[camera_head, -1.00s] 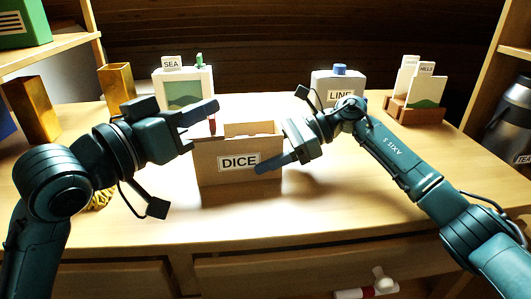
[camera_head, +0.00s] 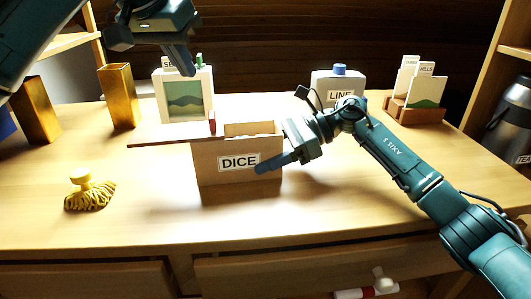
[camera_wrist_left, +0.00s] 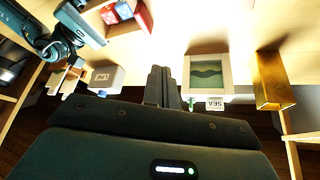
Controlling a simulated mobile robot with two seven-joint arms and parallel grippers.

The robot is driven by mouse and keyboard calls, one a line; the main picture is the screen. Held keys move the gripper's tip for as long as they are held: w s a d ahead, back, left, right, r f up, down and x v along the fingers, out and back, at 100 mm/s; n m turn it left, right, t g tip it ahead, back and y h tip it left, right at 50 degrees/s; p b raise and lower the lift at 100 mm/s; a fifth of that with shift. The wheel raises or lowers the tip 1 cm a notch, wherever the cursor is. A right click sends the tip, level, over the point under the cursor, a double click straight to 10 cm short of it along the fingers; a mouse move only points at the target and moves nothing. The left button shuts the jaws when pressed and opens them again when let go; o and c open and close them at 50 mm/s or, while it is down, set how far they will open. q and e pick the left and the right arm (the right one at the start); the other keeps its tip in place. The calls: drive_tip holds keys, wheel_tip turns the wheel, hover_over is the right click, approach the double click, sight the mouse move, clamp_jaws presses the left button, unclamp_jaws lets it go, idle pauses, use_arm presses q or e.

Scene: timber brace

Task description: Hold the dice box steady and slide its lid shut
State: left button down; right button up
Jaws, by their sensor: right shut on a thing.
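The dice box (camera_head: 212,175), a wooden box with a DICE label, stands on the bench in the middle of the head view. Its lid (camera_head: 160,138), a thin brown board with a red tab (camera_head: 212,122), sticks out well to the left. The box top is open at the right. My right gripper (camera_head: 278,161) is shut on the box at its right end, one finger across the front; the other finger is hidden. My left gripper (camera_head: 183,62) is high above the bench, behind and left of the box, clear of it. Its fingers (camera_wrist_left: 164,86) are together and empty in the left wrist view.
A framed picture stand (camera_head: 183,98) is behind the lid, below my left gripper. A gold vase (camera_head: 120,97) stands left of it. A yellow brush (camera_head: 90,193) lies front left. The LINE container (camera_head: 338,88) and a card holder (camera_head: 413,108) stand at the back right. The front bench is mostly clear.

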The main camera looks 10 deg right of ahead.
use_arm(q)
drive_tip(key=s, duration=0.1)
hover_over(197, 126)
drive_tip(key=s+a, duration=0.1)
drive_tip(key=s, duration=0.1)
drive_tip(key=shift+y, duration=0.3)
drive_tip(key=shift+w+f, duration=0.15)
drive_tip(key=shift+f, duration=2)
drive_tip(key=shift+f, duration=0.15)
drive_tip(key=shift+f, duration=2.25)
drive_tip(key=shift+r, duration=0.25)
